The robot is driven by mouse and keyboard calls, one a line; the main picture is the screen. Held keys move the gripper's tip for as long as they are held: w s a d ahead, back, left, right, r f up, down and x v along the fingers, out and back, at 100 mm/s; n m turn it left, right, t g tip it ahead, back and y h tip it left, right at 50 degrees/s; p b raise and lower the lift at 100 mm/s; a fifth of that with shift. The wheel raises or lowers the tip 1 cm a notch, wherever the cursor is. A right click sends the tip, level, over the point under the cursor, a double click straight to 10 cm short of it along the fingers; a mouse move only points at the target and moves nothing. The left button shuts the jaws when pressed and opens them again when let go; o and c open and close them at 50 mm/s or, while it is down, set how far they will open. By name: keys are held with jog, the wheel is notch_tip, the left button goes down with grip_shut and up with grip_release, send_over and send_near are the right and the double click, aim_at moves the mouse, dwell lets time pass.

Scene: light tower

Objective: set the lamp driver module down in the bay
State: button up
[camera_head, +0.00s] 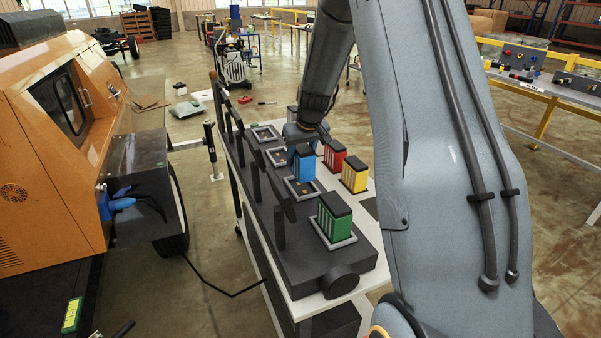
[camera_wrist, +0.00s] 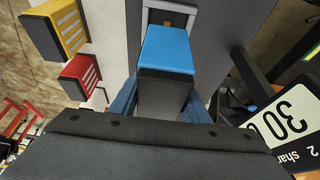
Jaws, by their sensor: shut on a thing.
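The lamp driver module appears to be the blue block with a dark cap (camera_head: 304,165). In the wrist view the blue module (camera_wrist: 167,52) sits between my two fingers. My gripper (camera_head: 303,138) is shut on its capped end and holds it upright. A pale-rimmed square bay (camera_head: 297,194) lies just below and around its lower end in the head view. In the wrist view a bay rim (camera_wrist: 171,9) shows beyond the module. Whether the module's base touches the bay is hidden.
A green module (camera_head: 334,218) stands in the nearest bay of the dark base. Two bays (camera_head: 275,158) farther back look empty. Red (camera_head: 334,156) and yellow (camera_head: 354,175) modules stand close on the right. Dark upright posts (camera_head: 279,228) line the left side.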

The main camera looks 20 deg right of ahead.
aim_at(305, 150)
jog(key=shift+f+p, duration=0.6)
jog(key=shift+f, duration=1.9)
jog(key=shift+f, duration=0.1)
jog(key=o, duration=1.5)
jog(key=shift+f, duration=0.1)
jog(key=b+v, duration=0.2)
jog(key=v, duration=1)
